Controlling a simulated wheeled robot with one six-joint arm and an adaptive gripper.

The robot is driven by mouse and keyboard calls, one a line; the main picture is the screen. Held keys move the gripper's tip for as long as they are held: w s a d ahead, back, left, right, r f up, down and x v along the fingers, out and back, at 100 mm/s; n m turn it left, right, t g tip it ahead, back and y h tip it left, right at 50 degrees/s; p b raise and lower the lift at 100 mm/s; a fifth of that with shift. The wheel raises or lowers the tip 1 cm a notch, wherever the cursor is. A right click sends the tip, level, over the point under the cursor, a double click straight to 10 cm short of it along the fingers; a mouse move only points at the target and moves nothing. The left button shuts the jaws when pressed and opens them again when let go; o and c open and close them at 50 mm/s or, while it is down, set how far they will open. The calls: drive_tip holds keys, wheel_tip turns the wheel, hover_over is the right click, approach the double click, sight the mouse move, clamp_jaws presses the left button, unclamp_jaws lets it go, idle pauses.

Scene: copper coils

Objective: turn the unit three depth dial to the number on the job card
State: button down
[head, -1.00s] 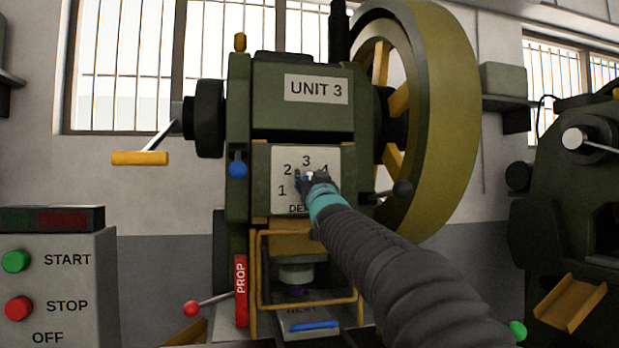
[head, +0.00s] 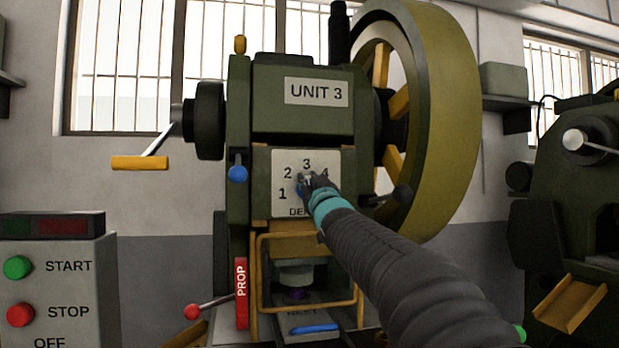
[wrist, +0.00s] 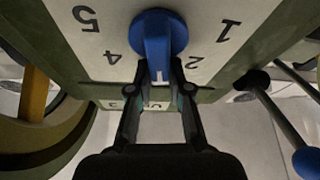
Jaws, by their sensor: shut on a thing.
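The depth dial is a blue knob (wrist: 157,28) on a pale number plate of the unit 3 press (head: 281,206). My gripper (wrist: 159,72) is shut on the knob's grip bar, one finger on each side. In the wrist view the plate is upside down. The knob's white mark points down the picture between the 4 and the 2, toward the 3's place, but my fingers hide the 3 there. In the head view my gripper (head: 309,181) covers most of the dial, below the 3. I see no job card in either view.
A large flywheel (head: 447,120) stands right of the plate, with a black-knobbed lever beside it. A blue-knobbed lever (head: 238,173) is at the left. A control box (head: 85,305) with START and STOP buttons is at the lower left. A red PROP bar (head: 241,290) stands below.

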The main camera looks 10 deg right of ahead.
drive_tip(key=shift+a+f+n+g+y+p, duration=0.2)
drive_tip(key=shift+n+g+y+p, duration=0.5)
drive_tip(key=shift+n, duration=1.1)
drive_tip(key=shift+a+f+n+g+y+p, duration=0.25)
drive_tip(key=shift+n+y+p, duration=0.45)
drive_tip(key=shift+n+p, duration=0.85)
drive_tip(key=shift+a+f+n+g+y+p, duration=0.15)
drive_tip(key=shift+n+g+y+p, duration=0.5)
drive_tip(key=shift+n, duration=1.4)
drive_tip(key=c, duration=1.1)
unclamp_jaws()
drive_tip(key=shift+r, duration=0.1)
